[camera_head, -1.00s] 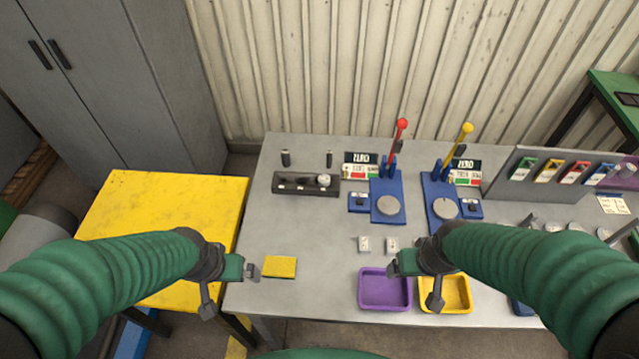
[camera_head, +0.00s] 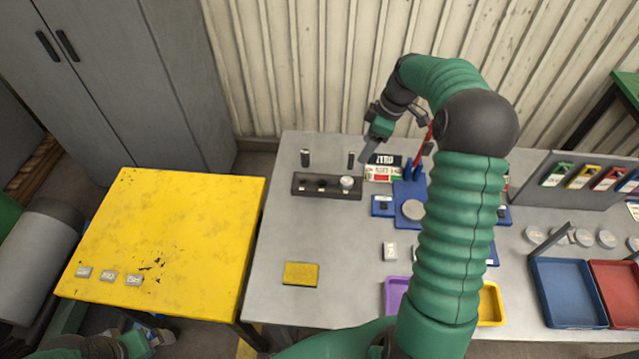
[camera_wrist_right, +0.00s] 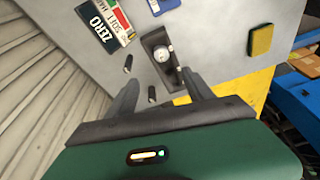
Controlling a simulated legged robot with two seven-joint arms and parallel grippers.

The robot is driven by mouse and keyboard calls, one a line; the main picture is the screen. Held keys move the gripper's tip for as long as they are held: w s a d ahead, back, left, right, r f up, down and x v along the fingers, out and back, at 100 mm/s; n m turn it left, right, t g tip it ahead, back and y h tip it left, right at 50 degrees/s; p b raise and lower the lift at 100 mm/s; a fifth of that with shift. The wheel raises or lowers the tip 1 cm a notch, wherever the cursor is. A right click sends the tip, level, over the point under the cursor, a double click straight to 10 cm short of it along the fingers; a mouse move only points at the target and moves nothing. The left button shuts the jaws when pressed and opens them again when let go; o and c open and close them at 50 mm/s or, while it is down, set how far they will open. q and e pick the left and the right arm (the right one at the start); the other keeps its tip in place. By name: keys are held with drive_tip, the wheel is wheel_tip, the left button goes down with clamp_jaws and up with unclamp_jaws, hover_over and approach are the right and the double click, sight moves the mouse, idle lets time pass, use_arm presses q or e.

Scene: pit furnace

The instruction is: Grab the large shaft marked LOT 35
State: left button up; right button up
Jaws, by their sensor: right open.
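Two short dark upright cylinders stand at the back of the grey table, a left one (camera_head: 305,157) and a right one (camera_head: 351,159). I cannot read LOT 35 on either. My right gripper (camera_head: 369,150) is open and empty, above the table's back edge, just right of the right cylinder in the head view. In the right wrist view the open fingers (camera_wrist_right: 160,78) have one cylinder (camera_wrist_right: 152,95) between them in the picture and the other (camera_wrist_right: 128,63) nearer the left finger. My left gripper (camera_head: 145,341) is low at the bottom left, too partly seen to judge.
A dark block (camera_head: 326,190) with a round gauge (camera_head: 347,183) sits before the cylinders. A yellow pad (camera_head: 300,273) lies in front.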

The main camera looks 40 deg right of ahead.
sight(347, 180)
drive_tip(key=p+x, duration=0.1)
drive_tip(key=x, duration=0.7)
drive_tip(key=p+x, duration=0.1)
drive_tip(key=x, duration=0.7)
drive_tip(key=shift+s, duration=0.25)
clamp_jaws()
